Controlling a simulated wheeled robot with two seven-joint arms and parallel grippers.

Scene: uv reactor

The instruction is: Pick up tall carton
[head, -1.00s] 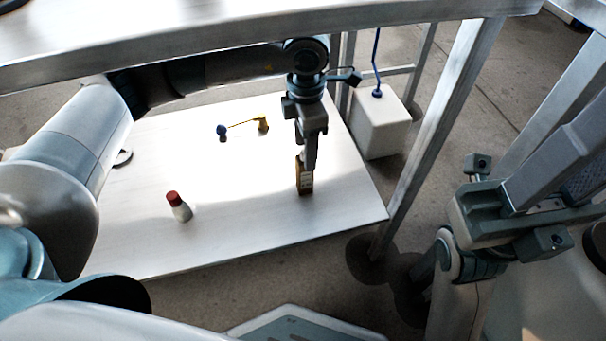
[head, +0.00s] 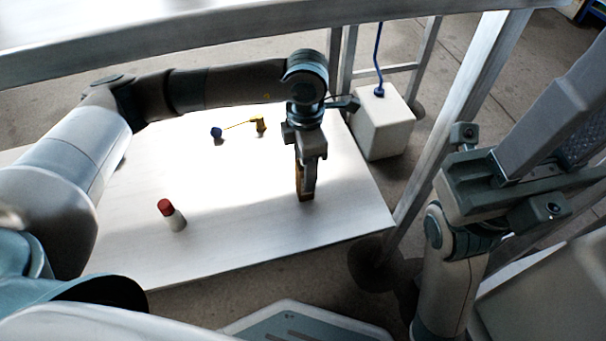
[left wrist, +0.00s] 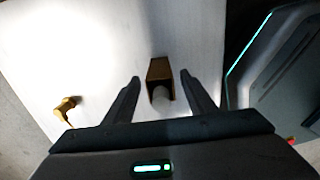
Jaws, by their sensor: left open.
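The tall carton (head: 306,196) is a small brown upright box near the right front of the white table. In the head view my left gripper (head: 308,185) points down over it and hides most of it. In the left wrist view the carton (left wrist: 159,68) shows between the two fingertips of my open left gripper (left wrist: 160,77). A gap shows on both sides of it, so the fingers are not closed on it. My right arm is at the right of the head view, away from the table, and its finger opening cannot be made out.
On the white table (head: 240,215) stand a red-capped white bottle (head: 171,215), a blue knob-like item (head: 216,132) and a yellow item (head: 260,123). A white box (head: 385,125) with a blue cord stands beyond the right edge. Metal posts (head: 445,125) rise beside the table.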

